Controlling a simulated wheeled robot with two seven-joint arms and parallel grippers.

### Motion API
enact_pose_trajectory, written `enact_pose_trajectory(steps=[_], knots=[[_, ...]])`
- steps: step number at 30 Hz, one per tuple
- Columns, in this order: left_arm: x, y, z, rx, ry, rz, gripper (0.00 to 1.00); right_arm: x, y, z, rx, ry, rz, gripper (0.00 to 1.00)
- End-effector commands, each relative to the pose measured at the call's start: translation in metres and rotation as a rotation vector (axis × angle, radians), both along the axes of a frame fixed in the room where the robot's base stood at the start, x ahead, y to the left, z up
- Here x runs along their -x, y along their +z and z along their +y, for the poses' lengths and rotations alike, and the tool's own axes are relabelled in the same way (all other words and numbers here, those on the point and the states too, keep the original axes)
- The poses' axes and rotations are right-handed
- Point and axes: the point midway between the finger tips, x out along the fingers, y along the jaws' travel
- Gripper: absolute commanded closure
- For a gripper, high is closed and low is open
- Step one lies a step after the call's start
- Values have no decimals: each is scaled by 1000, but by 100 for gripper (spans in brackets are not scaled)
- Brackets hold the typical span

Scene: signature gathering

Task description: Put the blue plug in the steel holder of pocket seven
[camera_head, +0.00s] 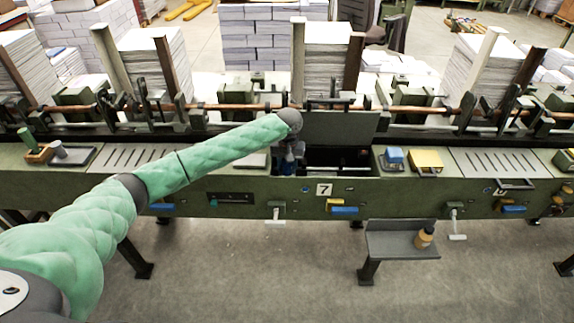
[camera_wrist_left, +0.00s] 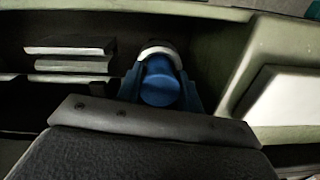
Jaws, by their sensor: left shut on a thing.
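My left arm reaches in from the left to the open hatch by the number 7 label (camera_head: 324,189). Its gripper (camera_head: 291,161) is small and dark at the left side of the opening. In the left wrist view a round blue plug (camera_wrist_left: 160,88) shows between blue finger-like sides, and my left gripper is shut on it. A pale, steel-like ring (camera_wrist_left: 161,50) shows just beyond the plug; I cannot tell whether the plug is in it or only in front of it. My right gripper is not in view.
The hatch lid (camera_head: 340,126) stands raised behind the dark opening. A blue block (camera_head: 395,155) and a yellow block (camera_head: 427,159) lie to its right. Paper stacks (camera_head: 155,62) stand behind.

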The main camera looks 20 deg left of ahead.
Motion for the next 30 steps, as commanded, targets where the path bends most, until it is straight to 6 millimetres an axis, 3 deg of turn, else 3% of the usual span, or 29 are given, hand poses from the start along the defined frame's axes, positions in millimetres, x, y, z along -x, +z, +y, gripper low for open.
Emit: enact_pose_trajectory(steps=[13,14,16,30], knots=[[1,-10,0,-1,0,4,86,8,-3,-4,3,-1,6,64],[2,-11,0,-2,0,4,58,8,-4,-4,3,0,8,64],[2,-12,0,-1,-1,5,44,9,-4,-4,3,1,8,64],[5,-16,-3,0,-5,11,42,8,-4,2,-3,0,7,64]])
